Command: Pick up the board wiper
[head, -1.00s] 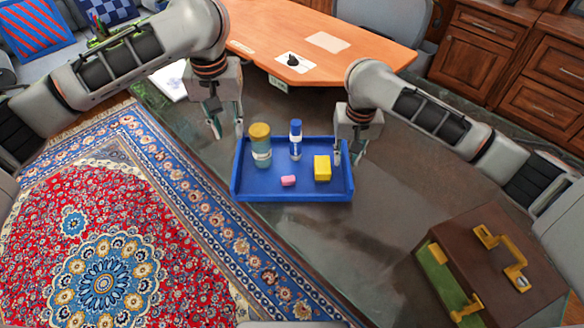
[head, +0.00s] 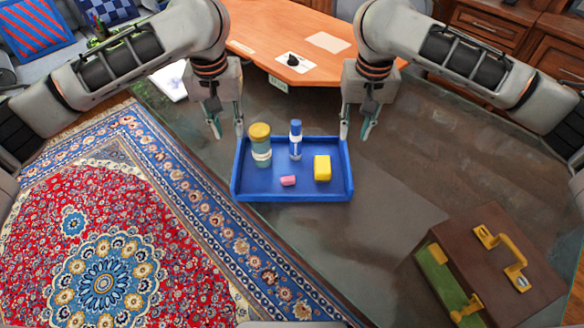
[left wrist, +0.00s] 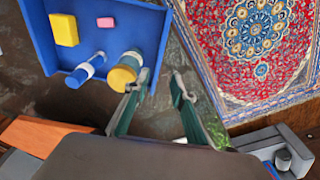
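A yellow block (head: 322,168), which looks like the board wiper, lies in the right part of the blue tray (head: 290,196). In the left wrist view the yellow block (left wrist: 64,29) is at the upper left. My left gripper (head: 229,136) is open and empty by the tray's far left corner. Its fingers (left wrist: 155,82) also show apart in the left wrist view, beside the yellow-lidded jar. My right gripper (head: 355,139) is open and empty, by the tray's far right corner. Neither gripper touches the block.
The tray also holds a yellow-lidded jar (head: 260,145), a blue-capped bottle (head: 296,140) and a pink eraser (head: 288,181). A brown case (head: 500,262) stands at the lower right. The dark tabletop (head: 395,195) is clear between tray and case.

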